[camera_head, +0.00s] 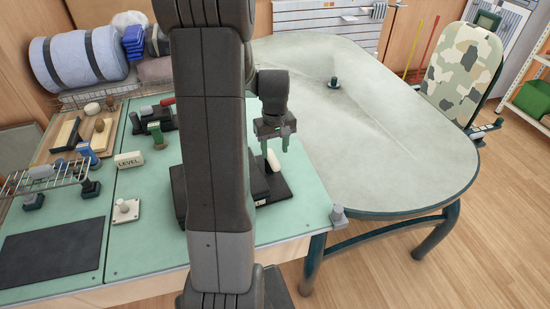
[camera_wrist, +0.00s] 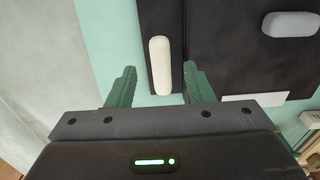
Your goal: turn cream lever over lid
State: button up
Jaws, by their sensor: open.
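The cream lever (camera_wrist: 160,65) is a short rounded bar in the wrist view, lying along a black base. In the head view its pale end (camera_head: 273,160) shows just below my gripper (camera_head: 275,143). My gripper's green fingers (camera_wrist: 157,82) are open, one to each side of the lever's near end in the picture, with nothing held. I cannot tell whether they touch it. A dark panel, probably the lid (camera_wrist: 225,60), lies right of the lever in the wrist view. In the head view my arm hides most of this fixture (camera_head: 278,191).
A grey rounded handle (camera_wrist: 290,24) sits right of the lever. The green bench (camera_head: 285,225) holds a LEVEL block (camera_head: 129,160), a white knob plate (camera_head: 125,209), a wire rack (camera_head: 45,178) and a black mat (camera_head: 52,252). A large pale table (camera_head: 390,130) adjoins on the right, mostly clear.

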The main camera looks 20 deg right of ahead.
aim_at(275, 162)
jog(key=shift+f, duration=2.65)
grip_shut()
